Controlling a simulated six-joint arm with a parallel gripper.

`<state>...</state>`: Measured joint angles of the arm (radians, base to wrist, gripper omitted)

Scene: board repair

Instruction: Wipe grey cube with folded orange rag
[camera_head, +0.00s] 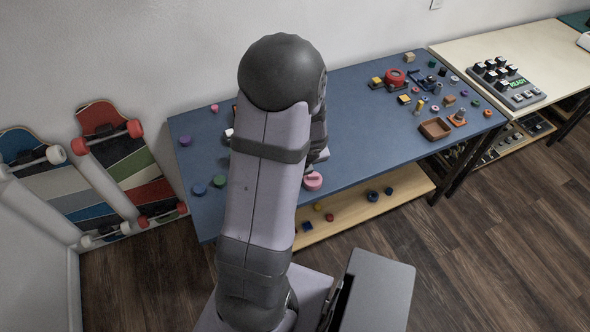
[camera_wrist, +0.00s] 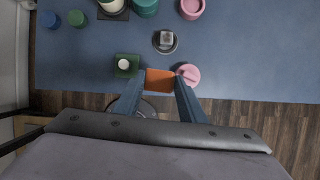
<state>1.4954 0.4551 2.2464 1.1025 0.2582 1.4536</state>
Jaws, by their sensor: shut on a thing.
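In the wrist view, my gripper (camera_wrist: 159,88) is shut on the folded orange rag (camera_wrist: 160,79), which spans the space between its two blue-grey fingers. The rag is near the front edge of the blue table (camera_wrist: 235,70). A small grey cube (camera_wrist: 166,38) rests in a round dark-rimmed dish (camera_wrist: 164,50) beyond the rag, apart from it in the picture. How high the rag is above the table I cannot tell. In the head view, my arm hides the gripper, the rag and the cube.
A green square block with a white top (camera_wrist: 124,66) is close left of the rag, and a pink round piece (camera_wrist: 189,75) close right. A pink cup (camera_wrist: 192,7) and green cylinders (camera_wrist: 145,7) are farther back. A brown tray (camera_head: 435,129) is at the right.

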